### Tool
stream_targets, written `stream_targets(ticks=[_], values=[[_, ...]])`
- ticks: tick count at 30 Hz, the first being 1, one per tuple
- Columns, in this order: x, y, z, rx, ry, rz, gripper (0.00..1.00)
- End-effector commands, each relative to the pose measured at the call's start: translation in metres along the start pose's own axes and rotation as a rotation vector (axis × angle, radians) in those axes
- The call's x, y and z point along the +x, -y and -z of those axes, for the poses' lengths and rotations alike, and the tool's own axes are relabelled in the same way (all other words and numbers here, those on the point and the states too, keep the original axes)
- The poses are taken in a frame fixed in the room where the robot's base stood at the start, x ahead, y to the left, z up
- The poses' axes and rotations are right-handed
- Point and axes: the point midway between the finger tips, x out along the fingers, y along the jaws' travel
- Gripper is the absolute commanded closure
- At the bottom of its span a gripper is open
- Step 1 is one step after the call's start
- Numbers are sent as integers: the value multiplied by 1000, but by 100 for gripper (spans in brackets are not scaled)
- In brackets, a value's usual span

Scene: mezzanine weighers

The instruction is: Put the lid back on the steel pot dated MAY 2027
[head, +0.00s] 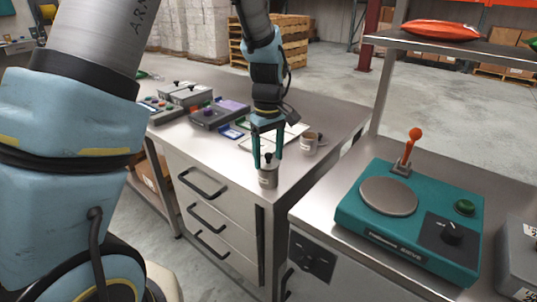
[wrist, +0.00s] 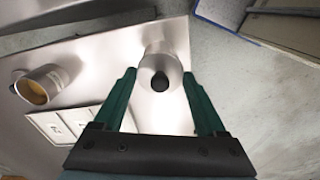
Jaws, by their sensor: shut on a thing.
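A small steel pot (head: 267,180) with a pale label stands near the front corner of the steel counter; its print is too small to read. A lid with a black knob (head: 268,157) is at its top, and the knob shows in the wrist view (wrist: 160,82). My gripper (head: 267,162) points down with its teal fingers on either side of the lid, shut on it. I cannot tell whether the lid touches the pot. A second steel vessel (head: 309,144), open, stands behind to the right; the wrist view shows tan contents in it (wrist: 40,86).
A white panel (wrist: 72,122) lies on the counter beside the open vessel. Boxes and a purple-topped device (head: 220,112) stand further left. A teal scale (head: 410,218) with an orange-topped lever is on the right bench. The counter edge is close to the pot.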

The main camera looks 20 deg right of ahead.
Motion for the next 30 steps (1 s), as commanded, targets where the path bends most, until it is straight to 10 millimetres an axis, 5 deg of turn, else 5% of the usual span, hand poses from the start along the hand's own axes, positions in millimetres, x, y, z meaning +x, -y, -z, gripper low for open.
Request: stream_targets(ticks=[14, 15, 21, 30], values=[[0, 0, 0, 0, 0, 0, 80], [0, 0, 0, 0, 0, 0, 22], [0, 0, 0, 0, 0, 0, 0], [0, 0, 0, 0, 0, 0, 0]])
